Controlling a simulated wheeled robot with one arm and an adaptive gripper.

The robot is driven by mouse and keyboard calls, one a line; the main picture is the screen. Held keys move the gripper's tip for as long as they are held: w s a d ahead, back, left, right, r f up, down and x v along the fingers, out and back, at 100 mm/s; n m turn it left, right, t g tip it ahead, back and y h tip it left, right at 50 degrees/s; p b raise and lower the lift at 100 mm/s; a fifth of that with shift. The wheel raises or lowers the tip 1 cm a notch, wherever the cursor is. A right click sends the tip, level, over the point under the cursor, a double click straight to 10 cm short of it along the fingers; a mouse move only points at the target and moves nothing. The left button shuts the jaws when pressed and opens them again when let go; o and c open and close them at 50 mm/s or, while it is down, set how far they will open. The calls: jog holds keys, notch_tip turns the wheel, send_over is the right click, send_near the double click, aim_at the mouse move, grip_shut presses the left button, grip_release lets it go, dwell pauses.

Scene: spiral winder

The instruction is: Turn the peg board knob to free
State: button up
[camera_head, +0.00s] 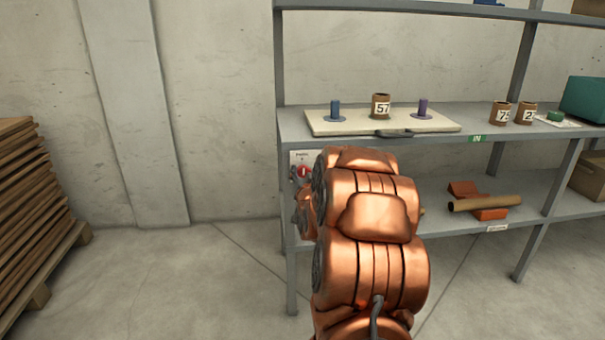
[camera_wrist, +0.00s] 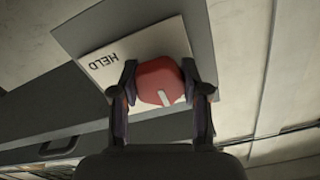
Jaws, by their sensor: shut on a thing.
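The red knob (camera_wrist: 160,82) with a white pointer mark sits on a white plate (camera_wrist: 100,62) that reads "HELD", seen in the wrist view. My gripper (camera_wrist: 160,88) is shut on the knob, one finger on each side. In the head view the knob (camera_head: 303,171) shows small at the shelf's left front, partly behind my arm. The pointer mark lies at the knob's lower side in the wrist view; other lettering on the plate is hidden.
Brown cups (camera_head: 501,112) and a teal box (camera_head: 585,98) stand at the shelf's right. A cardboard tube (camera_head: 485,203) and orange pieces lie on the lower shelf. Stacked boards (camera_head: 35,210) stand at far left. The floor between is clear.

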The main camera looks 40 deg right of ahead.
aim_at(301, 145)
jog(key=shift+n, duration=0.3)
jog(key=shift+r, duration=0.1)
jog(key=o, duration=1.1)
jog(key=shift+o, duration=0.2)
notch_tip(301, 145, up, 8)
jog(key=shift+r, duration=0.9)
